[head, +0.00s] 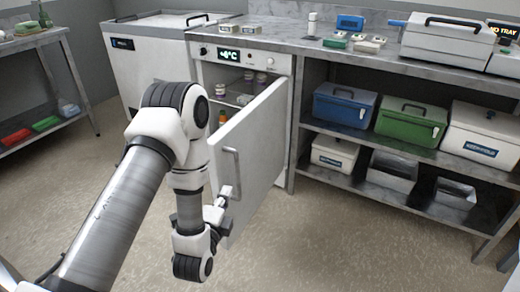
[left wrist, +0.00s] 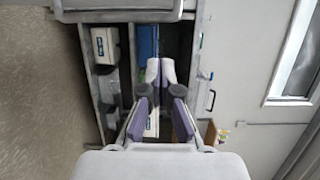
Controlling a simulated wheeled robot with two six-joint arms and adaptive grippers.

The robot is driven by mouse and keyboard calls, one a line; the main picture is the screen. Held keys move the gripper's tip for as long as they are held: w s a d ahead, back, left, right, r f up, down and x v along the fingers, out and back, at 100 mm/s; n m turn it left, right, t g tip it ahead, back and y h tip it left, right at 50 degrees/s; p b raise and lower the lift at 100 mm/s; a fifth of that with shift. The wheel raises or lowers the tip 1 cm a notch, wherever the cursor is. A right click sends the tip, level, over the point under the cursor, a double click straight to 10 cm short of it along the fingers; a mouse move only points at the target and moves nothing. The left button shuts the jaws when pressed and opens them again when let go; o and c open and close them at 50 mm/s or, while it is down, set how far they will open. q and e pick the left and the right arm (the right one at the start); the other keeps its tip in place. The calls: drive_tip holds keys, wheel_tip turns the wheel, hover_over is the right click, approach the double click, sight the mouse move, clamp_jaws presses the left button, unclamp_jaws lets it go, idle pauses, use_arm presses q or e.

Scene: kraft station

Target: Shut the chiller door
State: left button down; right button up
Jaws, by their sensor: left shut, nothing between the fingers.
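The chiller (head: 215,75) stands under the counter, with a lit display on its front. Its white door (head: 262,140) stands open, swung out toward me and hinged on the right side. A vertical bar handle (head: 232,172) is on the door's outer face. My left gripper (head: 226,196) is shut and empty, close to the lower part of the handle and the door's free edge. I cannot tell whether it touches the door. Its closed fingers also show in the left wrist view (left wrist: 160,72). My right gripper is not in view.
Small jars (head: 248,76) stand inside the chiller. A shelf unit to the right holds a blue box (head: 344,106), a green box (head: 410,122) and white boxes. A white chest (head: 150,58) stands to the left. The floor (head: 330,235) before the door is clear.

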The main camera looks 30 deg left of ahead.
sight(225, 151)
use_arm(q)
drive_tip(key=w+a, duration=0.1)
drive_tip(key=w, duration=0.2)
drive_tip(key=w+a+r, duration=0.1)
drive_tip(key=w, duration=0.3)
drive_tip(key=w+a+r, duration=0.1)
drive_tip(key=w, duration=0.2)
drive_tip(key=shift+w+a+r+b, duration=0.25)
drive_tip(key=shift+w+a+b, duration=0.05)
drive_tip(key=shift+a+b, duration=0.1)
drive_tip(key=shift+s+a, duration=0.2)
drive_tip(key=shift+a, duration=1.7)
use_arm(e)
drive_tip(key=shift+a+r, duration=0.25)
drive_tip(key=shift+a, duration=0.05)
